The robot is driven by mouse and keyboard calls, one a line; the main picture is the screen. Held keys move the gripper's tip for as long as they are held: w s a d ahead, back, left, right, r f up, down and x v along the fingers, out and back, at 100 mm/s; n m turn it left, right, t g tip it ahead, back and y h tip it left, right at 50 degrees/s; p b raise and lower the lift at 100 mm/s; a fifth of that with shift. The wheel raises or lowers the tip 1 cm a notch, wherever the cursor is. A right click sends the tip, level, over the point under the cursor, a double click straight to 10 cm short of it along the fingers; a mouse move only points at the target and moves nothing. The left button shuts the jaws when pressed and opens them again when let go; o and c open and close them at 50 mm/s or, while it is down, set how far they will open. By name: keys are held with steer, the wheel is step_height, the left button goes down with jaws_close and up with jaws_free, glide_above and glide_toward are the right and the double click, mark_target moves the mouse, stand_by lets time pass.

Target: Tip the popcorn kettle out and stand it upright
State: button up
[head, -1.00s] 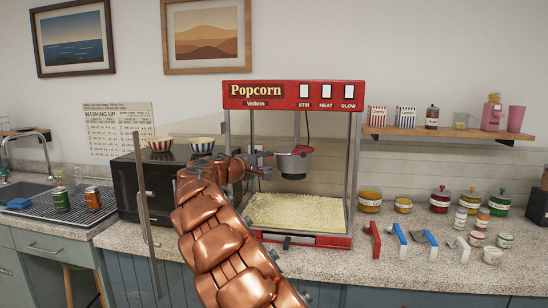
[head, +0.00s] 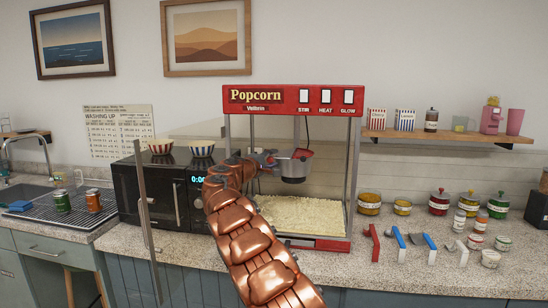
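The popcorn kettle (head: 293,167) is a small grey metal pot with a dark base, hanging inside the red popcorn machine (head: 290,98). Its rim looks slightly tilted, and some red shows at its top right. My gripper (head: 270,160) is at the kettle's left side, reaching in through the open front. Its fingers are small and dark here, and I cannot tell whether they are closed on a handle. Pale popcorn (head: 305,215) covers the machine's floor below the kettle. My copper-coloured arm hides the machine's lower left corner.
The machine's clear door stands open at left, with a long upright handle (head: 147,205). Behind it is a black microwave (head: 155,190) with two striped bowls on top. Scoops (head: 398,236) and several jars (head: 440,200) stand on the counter at right.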

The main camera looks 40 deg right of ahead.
steer(key=shift+x, duration=0.8)
steer(key=shift+c, duration=0.3)
jaws_close()
steer(key=shift+f, duration=0.1)
steer(key=shift+w, duration=0.1)
